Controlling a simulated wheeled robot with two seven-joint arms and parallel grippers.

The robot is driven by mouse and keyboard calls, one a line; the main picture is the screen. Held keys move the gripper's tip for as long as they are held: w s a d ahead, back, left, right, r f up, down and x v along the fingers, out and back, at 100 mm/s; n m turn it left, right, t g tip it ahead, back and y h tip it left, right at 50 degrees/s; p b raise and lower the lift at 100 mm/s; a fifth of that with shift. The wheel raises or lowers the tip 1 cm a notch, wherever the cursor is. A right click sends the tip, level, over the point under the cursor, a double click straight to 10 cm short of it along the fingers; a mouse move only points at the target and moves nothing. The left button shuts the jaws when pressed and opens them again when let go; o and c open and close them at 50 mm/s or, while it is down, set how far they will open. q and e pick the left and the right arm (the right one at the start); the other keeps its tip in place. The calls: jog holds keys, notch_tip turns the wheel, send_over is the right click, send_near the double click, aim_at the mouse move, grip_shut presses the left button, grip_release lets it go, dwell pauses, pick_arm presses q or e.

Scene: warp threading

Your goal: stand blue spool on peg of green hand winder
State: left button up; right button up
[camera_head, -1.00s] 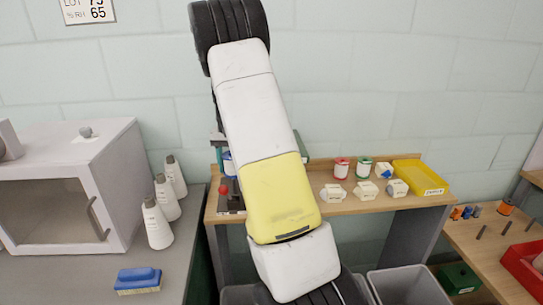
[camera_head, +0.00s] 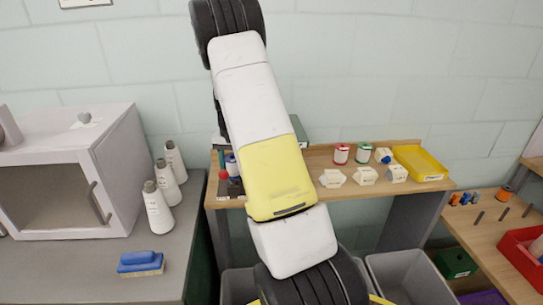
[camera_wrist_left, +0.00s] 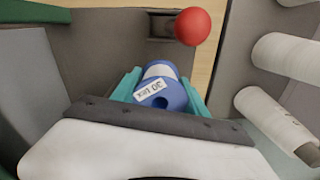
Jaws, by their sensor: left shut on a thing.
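The blue spool (camera_wrist_left: 158,92), with a white label, is between the teal fingers of my left gripper (camera_wrist_left: 163,80) in the left wrist view, its hollow end facing the camera. The fingers are shut on it. In the head view a bit of blue and white, likely the spool (camera_head: 231,164), shows at the edge of my left arm, which hides the gripper. A red knob (camera_wrist_left: 193,27) sits near a grey slotted part in the wrist view; it also shows at the shelf's left end (camera_head: 223,175). I cannot make out the green winder's peg. My right gripper is not in view.
The wooden shelf (camera_head: 345,192) holds red and green spools, several white blocks and a yellow tray (camera_head: 422,164). Grey bins (camera_head: 408,278) are below the shelf.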

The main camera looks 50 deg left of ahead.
pick_arm(q)
jog(key=shift+f, duration=0.75)
dwell(0.4)
jog(key=o, duration=1.5)
jog(key=shift+c, duration=0.2)
jog(key=shift+r, duration=0.15)
notch_tip(320, 180, up, 7)
jog(key=shift+r, duration=0.3)
